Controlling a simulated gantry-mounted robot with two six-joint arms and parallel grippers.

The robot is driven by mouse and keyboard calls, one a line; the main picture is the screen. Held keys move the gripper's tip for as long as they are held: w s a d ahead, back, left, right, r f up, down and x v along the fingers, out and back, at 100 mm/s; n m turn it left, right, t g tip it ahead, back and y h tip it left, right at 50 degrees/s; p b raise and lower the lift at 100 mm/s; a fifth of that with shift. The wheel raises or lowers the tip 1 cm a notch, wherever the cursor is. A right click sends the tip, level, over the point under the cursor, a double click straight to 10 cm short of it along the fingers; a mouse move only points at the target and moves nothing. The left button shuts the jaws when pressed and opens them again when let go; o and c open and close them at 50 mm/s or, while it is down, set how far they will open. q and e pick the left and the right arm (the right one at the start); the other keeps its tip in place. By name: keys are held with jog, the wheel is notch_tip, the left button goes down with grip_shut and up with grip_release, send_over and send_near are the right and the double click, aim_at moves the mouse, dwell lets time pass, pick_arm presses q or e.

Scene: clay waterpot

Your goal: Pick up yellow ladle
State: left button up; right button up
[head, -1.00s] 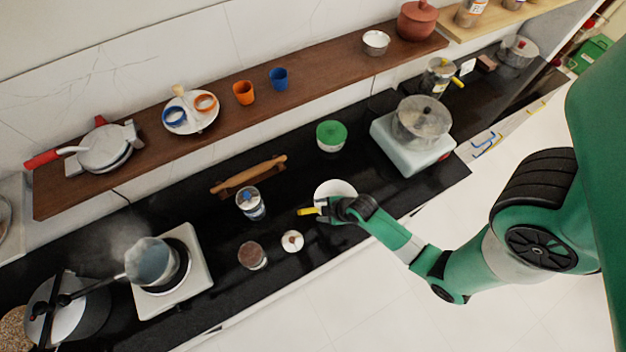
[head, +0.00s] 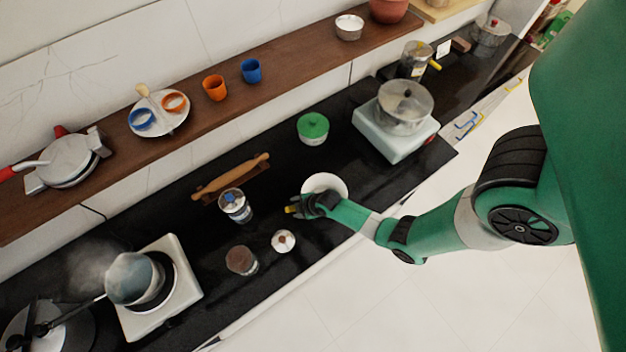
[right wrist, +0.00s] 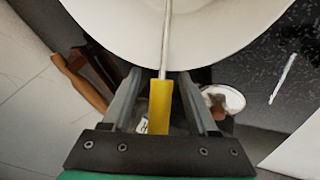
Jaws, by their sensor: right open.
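The yellow ladle's handle (right wrist: 160,105) stands between the two fingers of my right gripper (right wrist: 163,85) in the right wrist view. Its thin metal shaft (right wrist: 166,40) runs over the white bowl (right wrist: 115,25), and its scoop end is out of view. The fingers are open, with a gap on both sides of the handle. In the head view my right gripper (head: 304,205) is at the near left edge of the white bowl (head: 326,182), and a bit of the yellow handle (head: 291,209) shows beyond it. My left gripper is not in view.
Near the gripper stand a jar with a blue lid (head: 234,206), a brown-topped jar (head: 241,260) and a small white-topped pot (head: 283,241). A rolling pin (head: 231,177) lies behind. A steaming pot (head: 134,279) sits on a stove at left. A green-lidded bowl (head: 312,128) stands farther back.

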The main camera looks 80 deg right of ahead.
grip_shut()
dwell(0.4)
notch_tip(320, 180, up, 10)
jog(key=p, duration=0.4)
